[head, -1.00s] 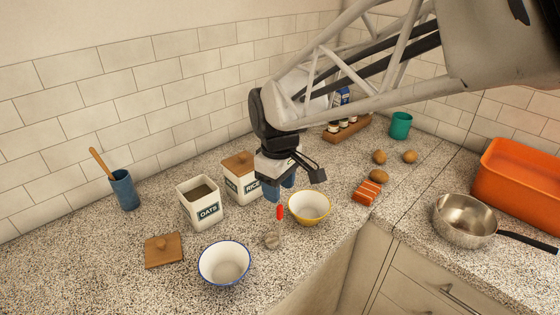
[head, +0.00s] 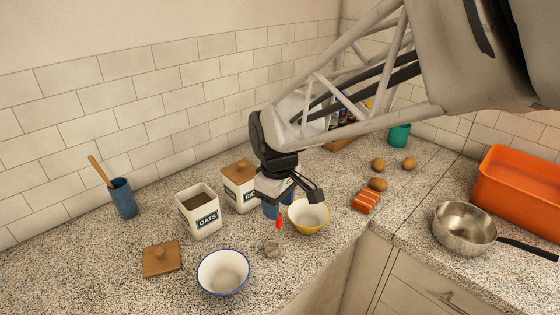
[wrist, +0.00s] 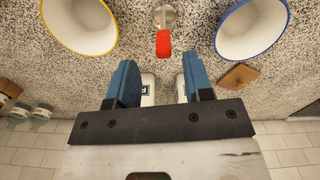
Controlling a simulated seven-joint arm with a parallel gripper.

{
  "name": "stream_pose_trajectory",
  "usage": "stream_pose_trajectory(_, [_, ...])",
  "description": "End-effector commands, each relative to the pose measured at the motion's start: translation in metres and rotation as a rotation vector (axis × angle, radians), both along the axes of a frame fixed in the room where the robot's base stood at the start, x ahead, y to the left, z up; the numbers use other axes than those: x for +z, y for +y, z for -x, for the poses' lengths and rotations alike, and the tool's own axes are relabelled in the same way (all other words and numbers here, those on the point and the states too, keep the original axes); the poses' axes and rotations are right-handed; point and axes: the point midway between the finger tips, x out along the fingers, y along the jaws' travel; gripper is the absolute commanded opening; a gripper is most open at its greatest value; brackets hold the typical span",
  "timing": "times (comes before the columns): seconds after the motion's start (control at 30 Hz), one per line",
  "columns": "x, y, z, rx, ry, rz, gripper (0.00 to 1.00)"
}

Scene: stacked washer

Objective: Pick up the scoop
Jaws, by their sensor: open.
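The scoop has a red handle and a round metal bowl; it rests on the speckled counter between two bowls in the head view (head: 271,246). In the wrist view the scoop (wrist: 163,43) is at the top middle, its red handle pointing toward my gripper. My gripper (head: 275,208) is open and empty, just above and behind the handle. In the wrist view its two blue fingers (wrist: 157,82) stand apart, with the handle end ahead of the gap between them. In the head view the gripper hides little of the scoop.
A blue-rimmed white bowl (head: 223,272) stands left of the scoop and a yellow-rimmed bowl (head: 309,218) right of it, both close. Behind are the open OATS canister (head: 199,213) and the lidded RICE canister (head: 239,188). A wooden lid (head: 161,259) lies to the left.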

Motion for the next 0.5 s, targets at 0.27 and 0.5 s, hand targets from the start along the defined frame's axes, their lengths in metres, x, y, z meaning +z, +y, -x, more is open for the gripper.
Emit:
stream_pose_trajectory(0.27, [-0.019,0.001,0.003,0.001,0.002,0.001,0.47])
stream_pose_trajectory(0.5, [-0.045,0.001,0.005,0.0,0.003,0.001,0.47])
